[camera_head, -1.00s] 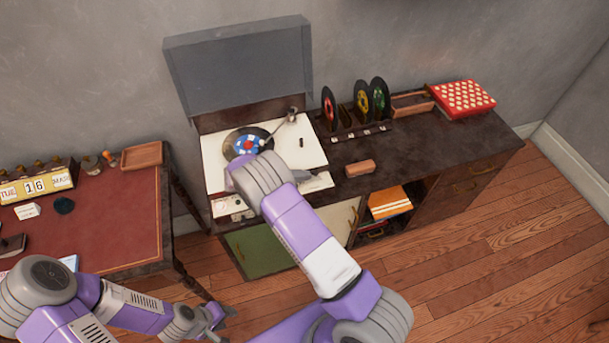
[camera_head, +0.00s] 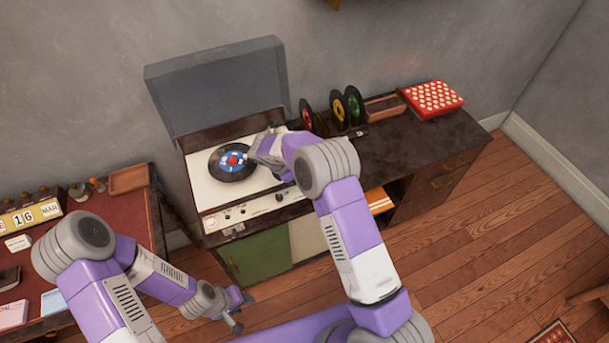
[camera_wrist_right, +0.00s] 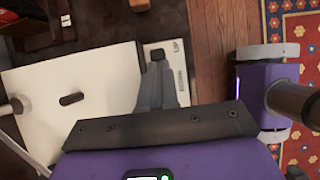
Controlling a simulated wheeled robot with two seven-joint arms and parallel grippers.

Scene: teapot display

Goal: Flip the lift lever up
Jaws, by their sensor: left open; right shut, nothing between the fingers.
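The lift lever cannot be told apart for certain; my right gripper covers that part of the record player (camera_head: 205,190). In the right wrist view, my right gripper (camera_wrist_right: 157,57) is shut and empty, its fingers over the right edge of the cream deck (camera_wrist_right: 100,75). The fingertips lie beside a pale printed label strip (camera_wrist_right: 180,48); contact is unclear. A small dark knob (camera_wrist_right: 70,99) stands on the deck, and the tonearm (camera_wrist_right: 18,104) shows at the left. My left gripper (camera_head: 238,311) is open and empty, low in front of the cabinet.
A record (camera_head: 232,162) lies on the player under the raised lid (camera_head: 220,85). Upright records (camera_head: 338,107) and a red patterned box (camera_head: 433,98) stand to the right on the cabinet. A desk (camera_head: 130,210) is at the left. The floor at right is largely clear.

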